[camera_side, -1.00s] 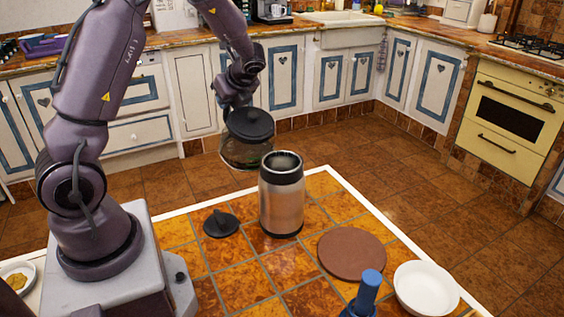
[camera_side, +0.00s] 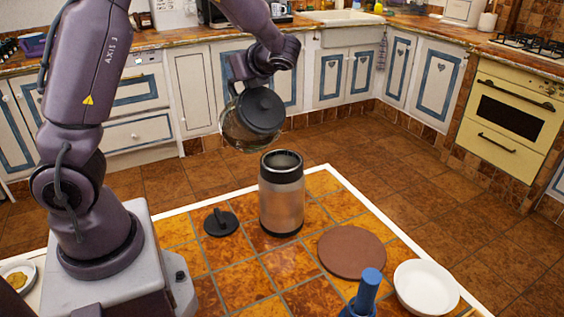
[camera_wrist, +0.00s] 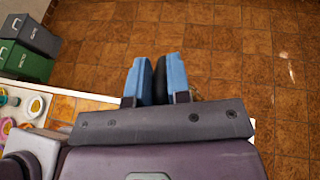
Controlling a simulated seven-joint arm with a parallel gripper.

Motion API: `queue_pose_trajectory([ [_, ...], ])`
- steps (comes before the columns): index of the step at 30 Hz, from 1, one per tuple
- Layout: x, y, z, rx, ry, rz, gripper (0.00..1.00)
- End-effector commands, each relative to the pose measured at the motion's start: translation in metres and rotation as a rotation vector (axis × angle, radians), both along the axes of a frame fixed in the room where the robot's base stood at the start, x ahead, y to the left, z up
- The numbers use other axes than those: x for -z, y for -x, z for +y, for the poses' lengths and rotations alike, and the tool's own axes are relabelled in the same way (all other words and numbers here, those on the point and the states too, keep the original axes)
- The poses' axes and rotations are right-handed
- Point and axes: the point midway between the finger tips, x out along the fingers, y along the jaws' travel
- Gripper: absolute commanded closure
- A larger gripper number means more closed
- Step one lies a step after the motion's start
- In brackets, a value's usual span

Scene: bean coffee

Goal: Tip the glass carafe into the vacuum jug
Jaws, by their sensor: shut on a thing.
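The glass carafe (camera_side: 236,130) has a dark lid and hangs in the air, tilted, up and to the left of the vacuum jug. My gripper (camera_side: 241,78) is shut on it; in the side view the fingers are partly hidden behind the lid. The wrist view shows the blue fingertips (camera_wrist: 158,78) close together on a dark piece, with the carafe body out of sight. The steel vacuum jug (camera_side: 281,200) stands upright and open on the tiled table. The carafe is apart from the jug's dark rim.
A black lid (camera_side: 220,222) lies left of the jug on the table (camera_side: 285,265). A round brown mat (camera_side: 351,252), a white bowl (camera_side: 426,287) and a blue-handled tool (camera_side: 366,293) are to the right. A small plate (camera_side: 15,276) is at far left.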

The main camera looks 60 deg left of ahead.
Motion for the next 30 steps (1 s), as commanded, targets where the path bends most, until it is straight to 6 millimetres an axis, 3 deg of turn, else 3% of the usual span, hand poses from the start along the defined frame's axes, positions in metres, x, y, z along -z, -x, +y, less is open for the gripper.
queue_pose_trajectory([
  [30,-0.005,-0.004,-0.020,0.002,-0.177,0.032,1.00],
])
